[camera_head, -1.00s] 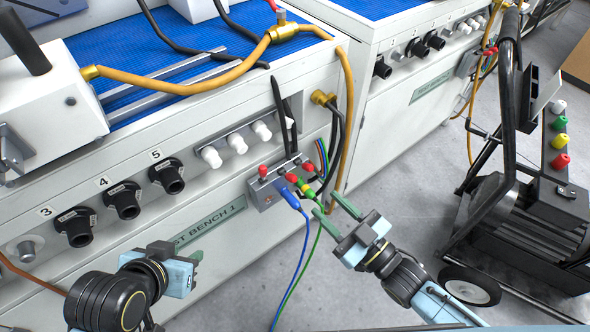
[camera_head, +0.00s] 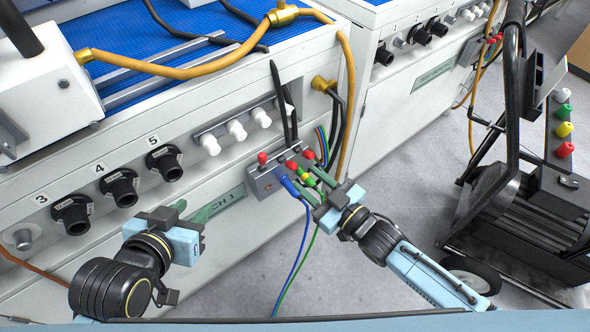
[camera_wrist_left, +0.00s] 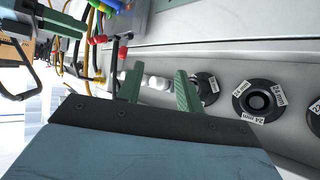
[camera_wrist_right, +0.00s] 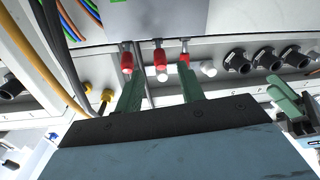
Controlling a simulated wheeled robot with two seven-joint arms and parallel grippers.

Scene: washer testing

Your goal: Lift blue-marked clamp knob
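A grey clamp box (camera_head: 264,184) with three red knobs is mounted on the front of the test bench. A blue plug and cable (camera_head: 289,188) enter it beside the left red knob (camera_head: 262,157); I cannot tell for sure which knob is blue-marked. My right gripper (camera_head: 308,177) is open in front of the box, by the green-yellow plug. In the right wrist view, the middle red knob (camera_wrist_right: 160,62) appears between its fingers. My left gripper (camera_head: 209,199) is open and empty, left of the box. The left wrist view shows a red knob (camera_wrist_left: 123,52) beyond its fingers.
Black numbered sockets (camera_head: 120,187) and white knobs (camera_head: 236,130) line the bench front. A yellow hose (camera_head: 348,100) and black cables hang right of the box. A wheeled cart (camera_head: 510,190) stands at the right. Grey floor lies between.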

